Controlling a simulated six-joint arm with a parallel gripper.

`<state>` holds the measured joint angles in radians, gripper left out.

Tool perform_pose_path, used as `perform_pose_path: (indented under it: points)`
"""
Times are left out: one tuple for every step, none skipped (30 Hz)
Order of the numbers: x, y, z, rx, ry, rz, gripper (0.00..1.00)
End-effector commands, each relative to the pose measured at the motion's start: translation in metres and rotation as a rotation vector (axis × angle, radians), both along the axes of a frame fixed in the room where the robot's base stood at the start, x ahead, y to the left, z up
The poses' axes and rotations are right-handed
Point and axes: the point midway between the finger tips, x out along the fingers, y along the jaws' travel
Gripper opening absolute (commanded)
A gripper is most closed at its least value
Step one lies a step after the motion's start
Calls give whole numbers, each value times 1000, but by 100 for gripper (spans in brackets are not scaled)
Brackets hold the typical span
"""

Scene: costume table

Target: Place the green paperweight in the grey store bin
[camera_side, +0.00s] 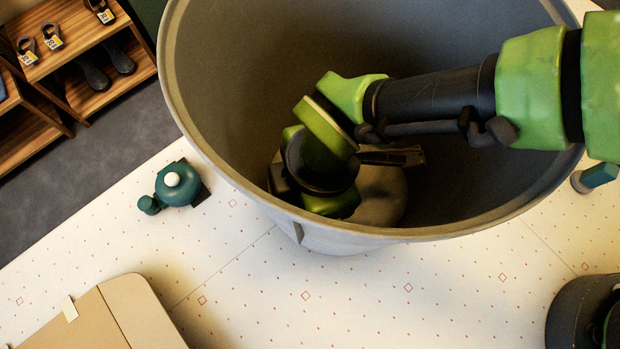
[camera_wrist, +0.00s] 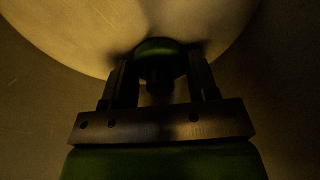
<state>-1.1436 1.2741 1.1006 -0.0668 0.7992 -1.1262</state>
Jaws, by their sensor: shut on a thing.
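The grey store bin (camera_side: 215,135) is large, round and open-topped, and fills the upper middle of the side view. My gripper (camera_side: 408,157) is down inside it, low over the paler round floor. In the wrist view my gripper (camera_wrist: 158,75) is shut on the green paperweight (camera_wrist: 160,46), a dark green rounded thing with a darker knob between the two fingers. The bin's pale floor (camera_wrist: 95,30) lies just beyond it. I cannot tell whether the paperweight touches the floor. My arm and gripper hide the paperweight in the side view.
A teal rounded thing with a white knob (camera_side: 178,188) stands on the dotted white table, left of the bin. A tan board (camera_side: 95,320) lies at the lower left. A wooden shelf (camera_side: 110,75) is at the upper left. The bin wall surrounds my gripper.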

Motion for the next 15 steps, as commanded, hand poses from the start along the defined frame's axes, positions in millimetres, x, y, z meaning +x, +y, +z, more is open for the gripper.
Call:
perform_pose_path:
  points:
    - [0, 0, 0, 1, -1, 0, 22]
    - [0, 0, 0, 0, 0, 0, 22]
    - [0, 0, -1, 0, 0, 0, 22]
    - [0, 0, -2, 0, 0, 0, 22]
    - [0, 0, -3, 0, 1, 0, 22]
    - [0, 0, -3, -1, 1, 0, 60]
    - [0, 0, -3, -1, 1, 0, 67]
    - [0, 0, -3, -1, 1, 0, 74]
    - [0, 0, -3, -1, 1, 0, 79]
    - [0, 0, -3, -1, 1, 0, 79]
    - [0, 0, -3, -1, 1, 0, 79]
    - [0, 0, -3, -1, 1, 0, 79]
    - [0, 0, -3, -1, 1, 0, 79]
    - [0, 0, -3, -1, 1, 0, 79]
    - [0, 0, -3, -1, 1, 0, 79]
